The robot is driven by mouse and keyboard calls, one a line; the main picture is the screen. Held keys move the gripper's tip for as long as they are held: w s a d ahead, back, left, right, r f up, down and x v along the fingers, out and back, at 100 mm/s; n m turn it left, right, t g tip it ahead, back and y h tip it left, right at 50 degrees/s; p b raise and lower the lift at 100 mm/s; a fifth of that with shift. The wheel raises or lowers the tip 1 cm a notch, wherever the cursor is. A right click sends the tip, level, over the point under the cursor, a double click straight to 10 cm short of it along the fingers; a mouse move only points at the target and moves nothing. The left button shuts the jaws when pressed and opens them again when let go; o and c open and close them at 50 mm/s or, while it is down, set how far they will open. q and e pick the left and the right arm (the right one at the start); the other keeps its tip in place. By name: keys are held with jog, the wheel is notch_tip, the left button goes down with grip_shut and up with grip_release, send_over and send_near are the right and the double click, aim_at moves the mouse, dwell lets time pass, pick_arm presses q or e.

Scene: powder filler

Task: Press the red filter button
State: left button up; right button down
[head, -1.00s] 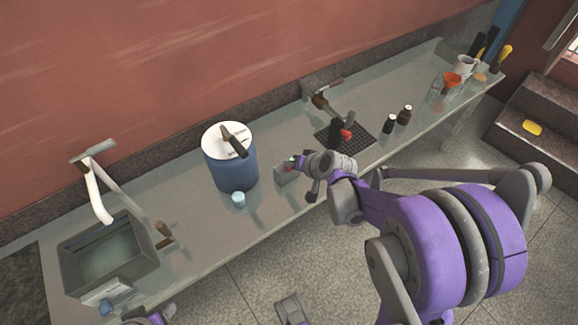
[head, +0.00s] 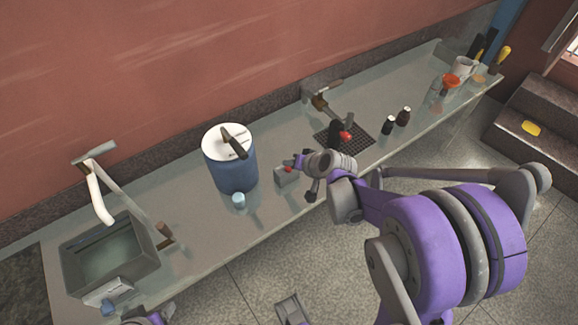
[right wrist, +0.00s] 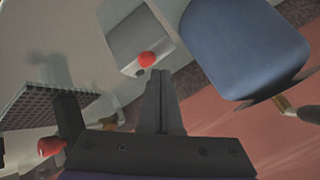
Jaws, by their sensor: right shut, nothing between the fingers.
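A small grey box (head: 284,178) with a red button (head: 289,169) stands near the counter's front edge, right of the blue drum. In the right wrist view the red button (right wrist: 147,59) sits on the pale box (right wrist: 135,38), just beyond my fingertips.
The blue drum (head: 231,173) with a white lid and a small light-blue cup (head: 239,200) stand left of the box. A black grid (head: 356,142) with a red-knobbed black device (head: 335,132) and dark bottles (head: 389,125) are to the right. A sink (head: 148,265) is far left.

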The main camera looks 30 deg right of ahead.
jog(key=shift+r, duration=0.1)
notch_tip(320, 180, up, 6)
jog(key=p, duration=0.4)
jog(key=shift+p, duration=0.3)
